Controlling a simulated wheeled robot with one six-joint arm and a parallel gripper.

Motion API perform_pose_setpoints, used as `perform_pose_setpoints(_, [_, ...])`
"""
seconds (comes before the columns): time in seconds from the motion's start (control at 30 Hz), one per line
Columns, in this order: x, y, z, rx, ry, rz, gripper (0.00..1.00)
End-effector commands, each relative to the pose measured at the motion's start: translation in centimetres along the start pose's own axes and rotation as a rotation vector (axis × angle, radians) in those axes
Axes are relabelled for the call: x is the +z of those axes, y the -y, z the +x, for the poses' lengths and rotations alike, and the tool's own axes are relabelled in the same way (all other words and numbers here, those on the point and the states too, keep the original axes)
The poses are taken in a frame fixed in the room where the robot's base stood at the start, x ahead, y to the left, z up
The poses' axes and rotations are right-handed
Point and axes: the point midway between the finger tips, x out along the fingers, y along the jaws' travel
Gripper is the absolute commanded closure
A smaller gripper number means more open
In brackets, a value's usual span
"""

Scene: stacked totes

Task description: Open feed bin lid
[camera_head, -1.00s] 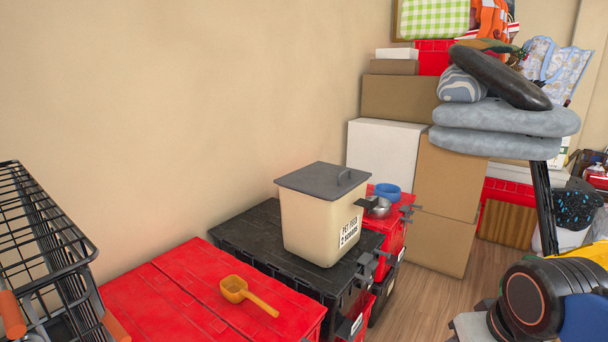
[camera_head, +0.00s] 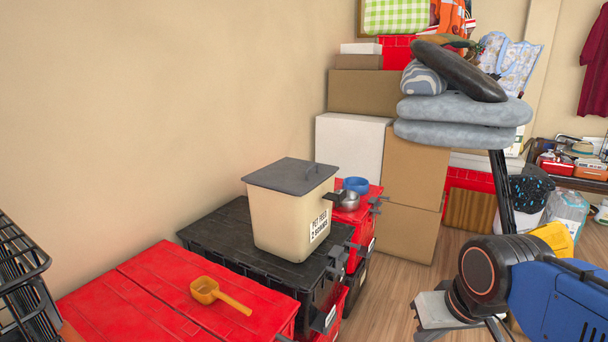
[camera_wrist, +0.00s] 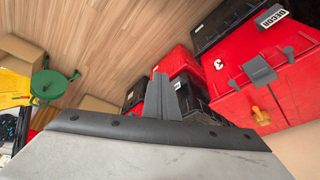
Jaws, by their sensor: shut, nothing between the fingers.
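The feed bin (camera_head: 285,222) is a cream tapered box with a "PET FEED 2 SCOOPS" label. It stands upright on a black tote (camera_head: 220,240). The head view shows my arm at the lower right, well apart from the bin; the fingers cannot be made out there. I cannot make out the bin in the wrist view.
An orange scoop (camera_head: 215,294) lies on a red tote (camera_head: 150,300) left of the black one. A metal bowl (camera_head: 348,200) and a blue bowl (camera_head: 356,185) stand behind the bin. A black wire basket (camera_head: 22,285) is at left.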

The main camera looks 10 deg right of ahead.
Motion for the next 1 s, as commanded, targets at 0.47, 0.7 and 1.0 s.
perform_pose_setpoints(0.47, [-6.1,10.7,1.7,-0.441,0.365,0.653,1.00])
perform_pose_setpoints(0.7, [-12.8,14.6,1.4,-0.673,0.558,0.994,1.00])
perform_pose_setpoints(1.0, [-23.9,15.6,1.3,-0.982,0.787,1.403,1.00])
